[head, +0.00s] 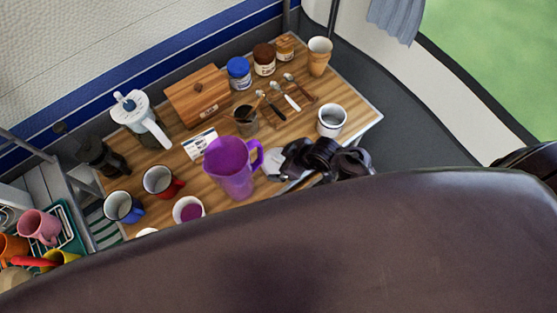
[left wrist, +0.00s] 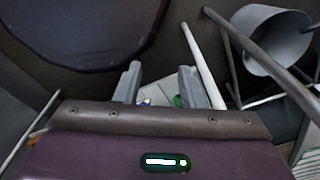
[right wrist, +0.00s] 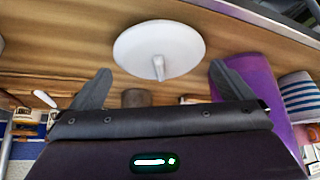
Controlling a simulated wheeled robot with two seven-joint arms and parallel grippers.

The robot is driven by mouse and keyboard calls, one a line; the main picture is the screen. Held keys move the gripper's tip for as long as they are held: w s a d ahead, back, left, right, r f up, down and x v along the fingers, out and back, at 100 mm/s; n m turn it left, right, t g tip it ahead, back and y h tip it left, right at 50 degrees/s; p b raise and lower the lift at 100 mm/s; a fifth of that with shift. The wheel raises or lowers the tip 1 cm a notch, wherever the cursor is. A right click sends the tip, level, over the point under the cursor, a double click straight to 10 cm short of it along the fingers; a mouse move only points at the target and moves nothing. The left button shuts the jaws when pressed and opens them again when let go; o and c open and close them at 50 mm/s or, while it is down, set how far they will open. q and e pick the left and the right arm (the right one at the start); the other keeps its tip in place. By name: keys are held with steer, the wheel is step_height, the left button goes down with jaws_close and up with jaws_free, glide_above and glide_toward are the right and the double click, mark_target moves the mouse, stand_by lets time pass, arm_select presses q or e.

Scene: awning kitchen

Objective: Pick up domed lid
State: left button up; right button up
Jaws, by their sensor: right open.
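In the right wrist view a round white lid (right wrist: 135,42) with a small knob in its middle shows over the wooden table top. My right gripper (right wrist: 161,70) is open, its fingers apart on either side of the knob in that view, with nothing between them. My left gripper (left wrist: 158,78) is open and empty in the left wrist view, over the floor area, and is outside the head view.
The purple pitcher (head: 230,172) stands close to my right gripper; it also shows beside the right finger in the right wrist view (right wrist: 262,85). A white cup (head: 332,121) stands behind the gripper. Mugs, jars, spoons and a wooden box (head: 198,97) crowd the table.

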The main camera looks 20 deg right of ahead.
mark_target(279, 162)
steer(key=shift+x, duration=1.1)
steer(key=shift+w+a+f, duration=0.1)
steer(key=shift+w+f, duration=0.05)
steer(key=shift+f, duration=0.05)
steer(key=shift+c, duration=0.6)
steer(key=c, duration=0.5)
arm_select(q)
steer(key=shift+w+a+r, duration=0.15)
steer(key=shift+w+a, duration=0.25)
steer(key=shift+w, duration=0.35)
arm_select(e)
steer(key=shift+o, duration=0.2)
steer(key=shift+r, duration=0.2)
